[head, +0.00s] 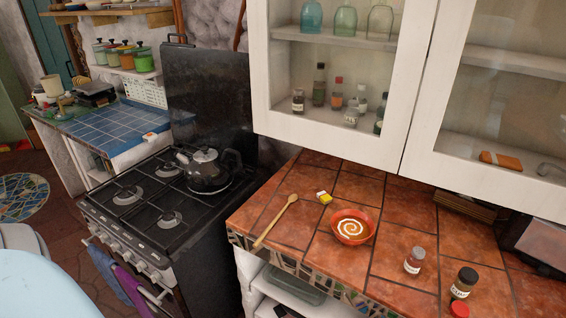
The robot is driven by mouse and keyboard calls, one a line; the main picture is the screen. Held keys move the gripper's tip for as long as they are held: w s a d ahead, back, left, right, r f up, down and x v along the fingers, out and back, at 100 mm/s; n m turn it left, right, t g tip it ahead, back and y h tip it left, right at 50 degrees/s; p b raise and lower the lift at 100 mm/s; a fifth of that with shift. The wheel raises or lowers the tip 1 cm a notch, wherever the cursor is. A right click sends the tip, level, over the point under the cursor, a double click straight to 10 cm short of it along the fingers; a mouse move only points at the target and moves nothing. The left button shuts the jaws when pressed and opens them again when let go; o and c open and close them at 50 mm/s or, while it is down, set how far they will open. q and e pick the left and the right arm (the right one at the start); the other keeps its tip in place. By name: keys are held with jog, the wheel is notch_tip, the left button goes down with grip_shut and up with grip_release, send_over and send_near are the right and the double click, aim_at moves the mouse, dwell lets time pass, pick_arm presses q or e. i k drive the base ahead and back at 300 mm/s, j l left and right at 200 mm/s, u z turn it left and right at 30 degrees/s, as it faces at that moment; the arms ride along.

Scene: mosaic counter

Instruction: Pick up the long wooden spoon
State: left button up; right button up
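The long wooden spoon (275,220) lies flat on the red-tiled counter (393,236), near its left edge beside the stove. Its bowl end points away to the upper right and its handle end lies close to the front left corner of the counter. Nothing covers the spoon. Neither my left nor my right gripper shows in the head view.
Jars (414,260) stand farther right. A black kettle (209,170) sits on the stove (150,215). White glass-door cabinets (330,75) hang above the counter.

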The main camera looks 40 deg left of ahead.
aim_at(292, 197)
jog(key=u, duration=1.25)
